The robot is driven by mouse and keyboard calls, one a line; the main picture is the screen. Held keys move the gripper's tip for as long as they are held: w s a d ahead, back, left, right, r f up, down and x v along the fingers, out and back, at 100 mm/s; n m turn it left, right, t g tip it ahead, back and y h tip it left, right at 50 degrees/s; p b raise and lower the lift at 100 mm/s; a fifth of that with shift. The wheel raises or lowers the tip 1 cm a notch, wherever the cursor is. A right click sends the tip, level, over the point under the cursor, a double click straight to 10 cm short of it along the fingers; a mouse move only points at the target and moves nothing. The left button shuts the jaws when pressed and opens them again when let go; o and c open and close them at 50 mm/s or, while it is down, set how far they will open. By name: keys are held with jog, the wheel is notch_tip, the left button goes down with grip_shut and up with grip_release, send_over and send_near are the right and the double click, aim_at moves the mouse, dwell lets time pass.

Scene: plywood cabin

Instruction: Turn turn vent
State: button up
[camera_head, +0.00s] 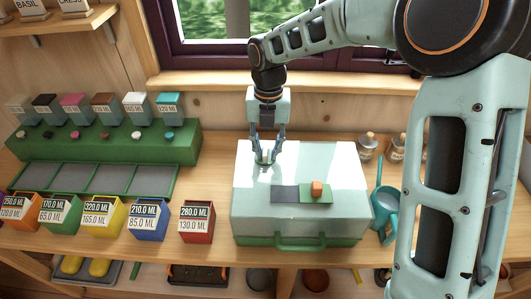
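A pale box (252,205) with a green base and green front handle stands on the wooden bench; its lid is down. My gripper (265,160) points straight down at the left rear part of the lid, with its fingertips at or just above the surface. A small greenish part seems to be between the fingertips, but glare and the fingers hide most of it. I cannot tell whether it is the vent or whether the fingers touch it.
A green rack (105,150) with several labelled containers and a grey tray (95,178) stand at left. Several coloured labelled bins line the front left edge, including a red one (197,224). A teal watering can (385,205) and jars (367,146) stand right of the box.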

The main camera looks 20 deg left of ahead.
notch_tip(320, 180, up, 5)
jog(key=p, duration=0.4)
jog(key=shift+a+r, duration=0.1)
jog(key=shift+r, duration=0.95)
jog(key=shift+w, duration=0.1)
